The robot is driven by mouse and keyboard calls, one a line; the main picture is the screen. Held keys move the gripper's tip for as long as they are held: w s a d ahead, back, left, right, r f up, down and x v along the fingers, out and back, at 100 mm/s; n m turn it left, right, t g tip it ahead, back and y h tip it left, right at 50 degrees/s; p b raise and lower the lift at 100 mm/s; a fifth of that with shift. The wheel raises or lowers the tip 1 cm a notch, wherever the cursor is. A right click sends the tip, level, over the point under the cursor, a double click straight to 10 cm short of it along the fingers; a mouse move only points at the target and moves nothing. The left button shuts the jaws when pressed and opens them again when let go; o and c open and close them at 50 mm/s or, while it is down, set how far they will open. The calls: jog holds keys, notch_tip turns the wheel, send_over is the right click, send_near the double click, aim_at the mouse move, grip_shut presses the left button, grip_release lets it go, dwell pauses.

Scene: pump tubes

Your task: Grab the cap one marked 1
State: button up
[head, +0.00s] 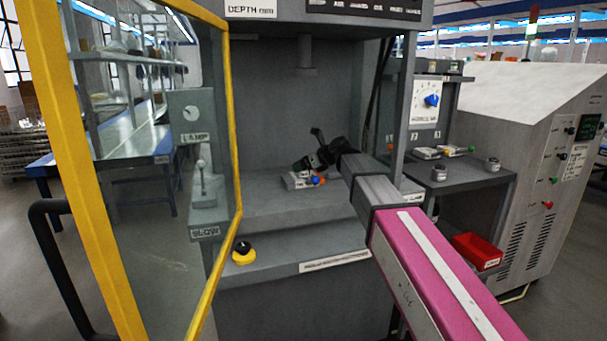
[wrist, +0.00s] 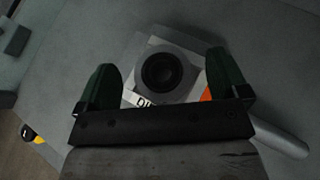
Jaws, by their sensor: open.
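My gripper (head: 315,162) is inside the machine's chamber, above a small light-grey block (head: 291,182) with blue and orange-red parts beside it. In the wrist view my gripper (wrist: 161,70) is open, its two dark green fingers apart and nothing held between them. The grey block (wrist: 186,90) lies between and beyond the fingers, with a round dark opening or part (wrist: 161,72) on top. Lettering on the block is partly hidden by the gripper. I cannot make out a cap marked 1. Two small round grey pieces, possibly caps, show on the right shelf (head: 439,173) (head: 491,165).
A yellow-framed glass door (head: 239,120) stands open at the left. A black-and-yellow button (head: 243,254) sits on the front ledge. A red bin (head: 476,252) is below the right shelf (head: 462,184). The chamber floor left of the block is clear.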

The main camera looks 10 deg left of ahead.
jog(key=shift+w+a+f, duration=0.3)
jog(key=shift+a, duration=0.25)
jog(key=c, duration=1.3)
jog(key=shift+o, duration=0.2)
jog(key=shift+r, duration=0.15)
